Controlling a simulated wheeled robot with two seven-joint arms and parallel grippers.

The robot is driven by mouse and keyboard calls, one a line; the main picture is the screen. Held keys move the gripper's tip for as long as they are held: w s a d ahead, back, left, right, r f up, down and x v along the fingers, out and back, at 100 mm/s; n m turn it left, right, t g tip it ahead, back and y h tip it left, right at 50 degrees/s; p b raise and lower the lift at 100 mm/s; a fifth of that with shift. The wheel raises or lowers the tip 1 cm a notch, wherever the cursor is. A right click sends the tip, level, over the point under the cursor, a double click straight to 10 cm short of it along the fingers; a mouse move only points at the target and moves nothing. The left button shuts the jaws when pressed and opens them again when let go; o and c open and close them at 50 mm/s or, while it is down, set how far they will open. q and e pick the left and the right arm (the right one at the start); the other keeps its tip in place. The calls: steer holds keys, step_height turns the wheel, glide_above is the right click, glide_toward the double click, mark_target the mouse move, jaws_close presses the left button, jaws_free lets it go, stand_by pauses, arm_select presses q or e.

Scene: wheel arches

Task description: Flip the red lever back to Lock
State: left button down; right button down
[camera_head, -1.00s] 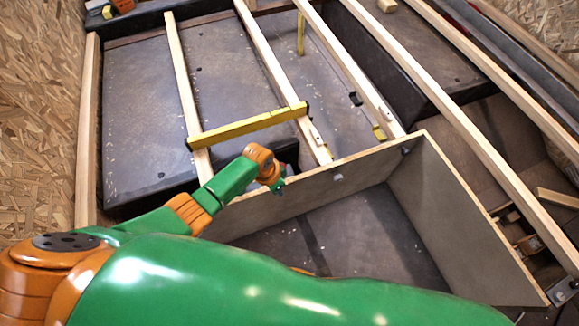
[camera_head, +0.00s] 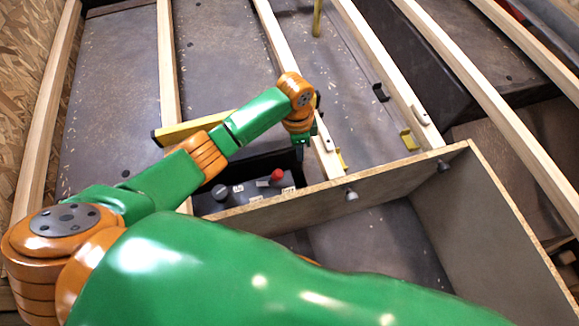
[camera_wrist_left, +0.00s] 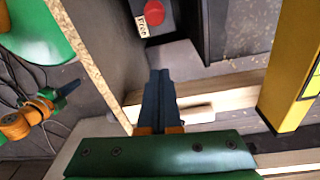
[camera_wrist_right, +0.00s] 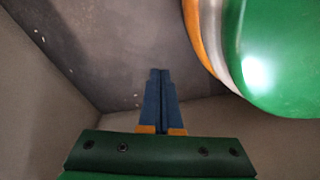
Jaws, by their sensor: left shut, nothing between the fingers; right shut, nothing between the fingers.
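The red lever shows as a round red knob (camera_head: 277,174) on a dark panel (camera_head: 243,190) behind the plywood wall in the head view. In the left wrist view the red part (camera_wrist_left: 154,13) is at the top, beside a label that seems to read "Free". The lever's exact position is unclear. My left gripper (camera_head: 299,154) is shut and empty, pointing down just right of the red knob and apart from it. Its fingertips also show in the left wrist view (camera_wrist_left: 160,72). My right gripper (camera_wrist_right: 160,73) is shut and empty near a grey surface, hidden in the head view.
A plywood wall (camera_head: 330,195) stands in front of the panel. A grey knob (camera_head: 220,191) is left of the red one. A yellow spirit level (camera_head: 195,128) lies behind my left arm, and shows close by in the left wrist view (camera_wrist_left: 296,70). Wooden battens (camera_head: 167,60) run behind.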

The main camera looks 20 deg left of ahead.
mark_target(274, 179)
arm_select(q)
steer(key=shift+s, duration=0.1)
